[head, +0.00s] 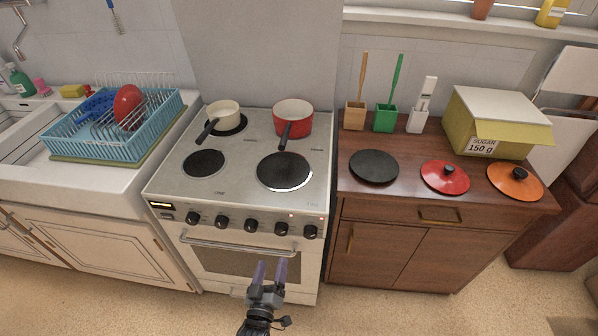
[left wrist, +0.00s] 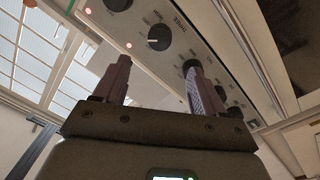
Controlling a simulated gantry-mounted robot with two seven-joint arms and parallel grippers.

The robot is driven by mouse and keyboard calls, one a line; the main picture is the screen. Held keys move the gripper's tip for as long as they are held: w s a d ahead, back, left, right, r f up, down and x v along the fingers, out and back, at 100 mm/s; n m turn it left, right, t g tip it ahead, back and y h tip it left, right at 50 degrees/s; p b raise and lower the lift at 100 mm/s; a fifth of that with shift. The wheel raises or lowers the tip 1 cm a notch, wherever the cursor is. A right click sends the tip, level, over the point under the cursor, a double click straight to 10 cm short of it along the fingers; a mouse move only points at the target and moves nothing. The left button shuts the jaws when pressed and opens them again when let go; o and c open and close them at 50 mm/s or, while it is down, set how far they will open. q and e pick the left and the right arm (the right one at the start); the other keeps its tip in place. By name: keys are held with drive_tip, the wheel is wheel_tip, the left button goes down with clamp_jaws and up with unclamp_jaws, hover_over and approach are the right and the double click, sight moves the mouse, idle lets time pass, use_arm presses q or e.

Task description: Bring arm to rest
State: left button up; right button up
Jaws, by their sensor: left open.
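My left gripper (head: 270,272) is in the head view at the bottom middle, in front of the oven door and below the stove's knobs. Its two purple-grey fingers point up toward the stove and stand apart with nothing between them. In the left wrist view the same gripper (left wrist: 155,85) shows both fingers spread and empty, with the stove's knob panel (left wrist: 185,45) beyond them. The gap between the fingers and the stove is hard to judge. My right gripper is in neither view.
The stove (head: 225,180) holds a cream pan (head: 223,114) and a red pot (head: 293,117). The oven handle (head: 238,246) runs across its front. A wooden dresser (head: 400,215) with lids and a sugar box (head: 495,115) stands right. A dish rack (head: 115,145) is left. The floor in front is clear.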

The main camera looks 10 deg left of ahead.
use_arm(q)
drive_tip(key=s+a+r+m+g+h+p, duration=0.15)
drive_tip(key=s+m+g, duration=0.45)
drive_tip(key=s, duration=0.6)
drive_tip(key=s+a+r+m+g+p, duration=0.1)
drive_tip(key=s+a+r+m+g, duration=0.25)
drive_tip(key=s+g, duration=0.75)
wheel_tip(320, 180, up, 37)
drive_tip(key=s+t+p, duration=0.2)
drive_tip(key=p, duration=3.6)
wheel_tip(320, 180, down, 52)
drive_tip(key=b, duration=5.2)
drive_tip(key=shift+d+f, duration=0.2)
drive_tip(key=shift+d, duration=0.25)
